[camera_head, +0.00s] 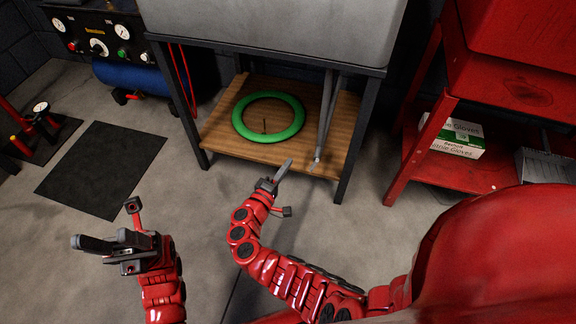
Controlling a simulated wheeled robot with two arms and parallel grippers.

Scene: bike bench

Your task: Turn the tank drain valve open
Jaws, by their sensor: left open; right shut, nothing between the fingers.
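The grey tank (270,25) stands on a dark frame at the top of the head view; only its lower part shows. A thin grey pipe (325,115) runs from under the tank down to the front right of the wooden shelf. A small fitting (315,162) is at its lower end; I cannot tell whether it is the drain valve or how any handle is turned. My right gripper (285,168) is shut and empty, left of this fitting, apart from it in the picture, near the shelf's front edge. My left gripper (100,243) is open and empty at the lower left.
A green ring (237,117) lies on the wooden shelf (225,145). Dark frame legs (345,160) stand at the shelf corners. A red cart (412,150) with a glove box (455,138) is at the right. A compressor (130,75) and black mat (100,170) are at the left. Floor between is clear.

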